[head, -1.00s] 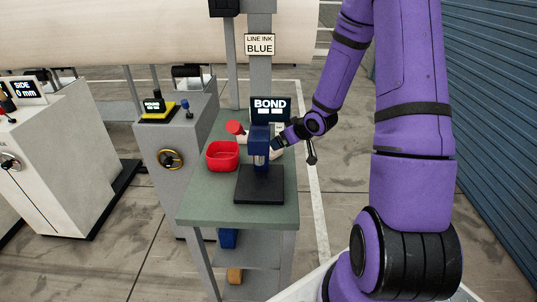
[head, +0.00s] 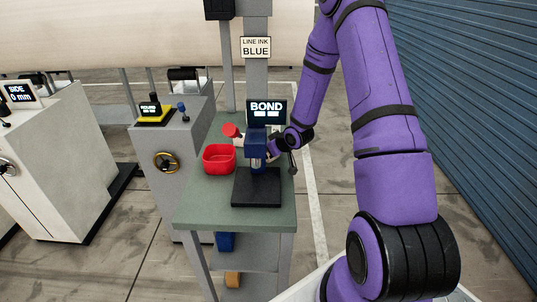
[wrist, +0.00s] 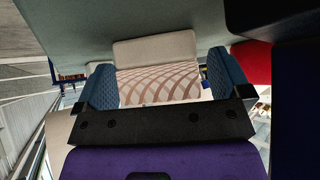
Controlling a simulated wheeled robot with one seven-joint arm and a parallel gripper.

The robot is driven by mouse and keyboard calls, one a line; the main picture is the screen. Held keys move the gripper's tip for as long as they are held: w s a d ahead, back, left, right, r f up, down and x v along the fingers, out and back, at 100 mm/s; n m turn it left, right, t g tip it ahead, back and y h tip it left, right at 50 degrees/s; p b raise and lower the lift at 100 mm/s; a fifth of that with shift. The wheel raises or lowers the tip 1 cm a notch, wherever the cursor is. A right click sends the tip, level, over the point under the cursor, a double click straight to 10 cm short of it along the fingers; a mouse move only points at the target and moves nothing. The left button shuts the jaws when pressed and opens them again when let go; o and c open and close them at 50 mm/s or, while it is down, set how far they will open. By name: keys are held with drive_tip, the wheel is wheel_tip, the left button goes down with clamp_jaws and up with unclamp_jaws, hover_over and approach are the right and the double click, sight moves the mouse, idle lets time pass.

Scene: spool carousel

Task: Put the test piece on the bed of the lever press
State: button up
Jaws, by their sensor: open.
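The lever press (head: 258,150) is dark blue and stands on the green table. Its flat black bed (head: 256,188) is empty. My gripper (head: 274,148) is beside and behind the press, largely hidden by it in the head view. In the wrist view my gripper (wrist: 161,80) is open, with one blue padded finger at each side. A pale piece with a wavy criss-cross pattern, apparently the test piece (wrist: 160,88), lies between the fingers with a plain beige block edge above it. Contact with the fingers cannot be told. I cannot make the piece out clearly in the head view.
A red open bin (head: 219,160) stands left of the press, with a red-ended object (head: 231,131) behind it. A BOND display (head: 266,112) stands behind the press. A grey cabinet (head: 175,150) is close to the table's left side. The table's front left is clear.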

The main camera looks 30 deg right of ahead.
drive_tip(key=c, duration=1.1)
drive_tip(key=shift+r, duration=0.1)
